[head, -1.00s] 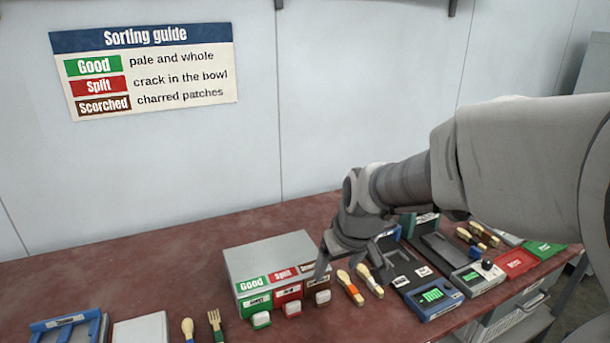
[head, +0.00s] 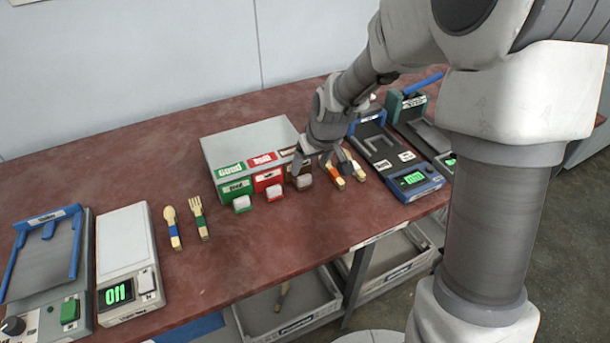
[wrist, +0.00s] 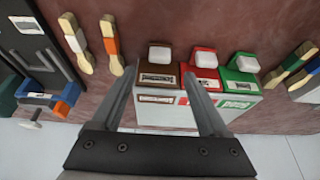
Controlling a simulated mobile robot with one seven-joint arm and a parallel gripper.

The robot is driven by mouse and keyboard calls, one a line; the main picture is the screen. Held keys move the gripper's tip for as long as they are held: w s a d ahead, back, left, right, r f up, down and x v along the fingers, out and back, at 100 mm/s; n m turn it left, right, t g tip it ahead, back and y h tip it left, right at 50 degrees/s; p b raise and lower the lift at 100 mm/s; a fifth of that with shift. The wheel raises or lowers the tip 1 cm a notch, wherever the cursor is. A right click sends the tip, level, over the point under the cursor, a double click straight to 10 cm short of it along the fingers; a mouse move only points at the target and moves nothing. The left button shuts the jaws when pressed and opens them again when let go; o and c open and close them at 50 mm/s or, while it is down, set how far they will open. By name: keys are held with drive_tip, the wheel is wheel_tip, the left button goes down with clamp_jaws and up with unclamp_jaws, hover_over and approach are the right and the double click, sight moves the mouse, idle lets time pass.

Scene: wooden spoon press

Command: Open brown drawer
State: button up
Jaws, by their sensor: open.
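A light grey cabinet (head: 250,143) stands on the bench with green, red and brown drawer fronts. The brown drawer (wrist: 157,76) is at its right end in the head view, with a pale knob (wrist: 160,55); that knob also shows in the head view (head: 303,183). The brown front looks level with its neighbours, so the drawer appears shut. My gripper (wrist: 157,80) is open and empty, with its fingers either side of the brown drawer in the wrist view. In the head view my gripper (head: 322,165) hangs over the cabinet's right end. I cannot tell whether a finger touches it.
Wooden utensils (wrist: 112,47) lie close beside the cabinet, and a blue device (head: 412,183) stands further right. The bench (head: 290,235) is clear in front of the drawers.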

sight(305, 177)
drive_tip(key=b+x, duration=0.1)
drive_tip(key=x, duration=0.6)
drive_tip(key=shift+w+f, duration=0.15)
drive_tip(key=shift+f, duration=0.15)
clamp_jaws()
idle(1.1)
